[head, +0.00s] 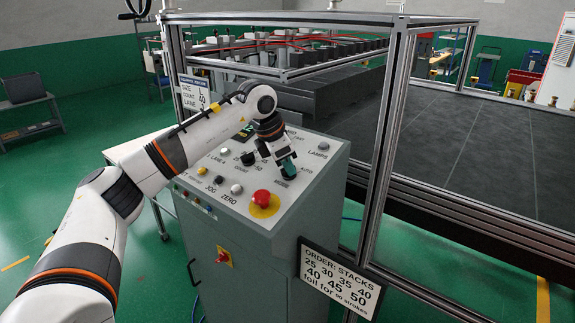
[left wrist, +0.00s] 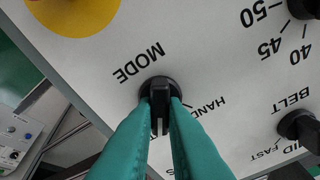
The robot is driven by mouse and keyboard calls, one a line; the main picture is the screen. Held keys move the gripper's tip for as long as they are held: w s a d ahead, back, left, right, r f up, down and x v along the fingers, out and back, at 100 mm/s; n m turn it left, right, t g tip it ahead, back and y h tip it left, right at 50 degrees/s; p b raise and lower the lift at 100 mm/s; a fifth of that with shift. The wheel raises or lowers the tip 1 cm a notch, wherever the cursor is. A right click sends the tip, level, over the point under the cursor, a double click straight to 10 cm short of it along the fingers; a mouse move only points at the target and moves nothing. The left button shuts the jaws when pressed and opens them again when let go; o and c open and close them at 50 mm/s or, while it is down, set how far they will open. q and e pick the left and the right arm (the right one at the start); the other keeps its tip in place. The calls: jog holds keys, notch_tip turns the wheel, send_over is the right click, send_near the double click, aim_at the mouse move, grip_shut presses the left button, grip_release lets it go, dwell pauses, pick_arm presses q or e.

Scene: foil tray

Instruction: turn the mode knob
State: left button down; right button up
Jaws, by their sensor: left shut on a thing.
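The mode knob (left wrist: 159,92) is a black rotary knob on the sloped control panel (head: 220,200), under the printed word MODE in the left wrist view. My left gripper (left wrist: 160,112) has two teal fingers, one on each side of the knob's raised grip bar, shut on it. In the head view my left gripper (head: 288,170) reaches down to the right part of the panel and hides most of the knob. My right gripper is not in view.
A red emergency button (head: 262,198) on a yellow disc stands close to the knob. The belt knob (left wrist: 300,128) is nearby. Several small buttons dot the panel. A metal frame post (head: 388,140) rises right of the cabinet, and an order sign (head: 341,278) hangs below.

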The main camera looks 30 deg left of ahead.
pick_arm(q)
jog(key=n+b, duration=0.1)
jog(key=n, duration=0.1)
jog(key=shift+n+b, duration=0.3)
jog(key=shift+n, duration=0.1)
jog(key=n+y+b, duration=0.1)
jog(key=n, duration=0.2)
jog(key=shift+n+t+b, duration=0.3)
jog(key=n+b, duration=0.1)
jog(key=n, duration=0.2)
jog(key=shift+n, duration=0.3)
jog(key=shift+a+r+n+y+b, duration=0.1)
jog(key=shift+n+y+b, duration=0.45)
jog(key=shift+n, duration=1.35)
jog(key=c, duration=1.5)
grip_release()
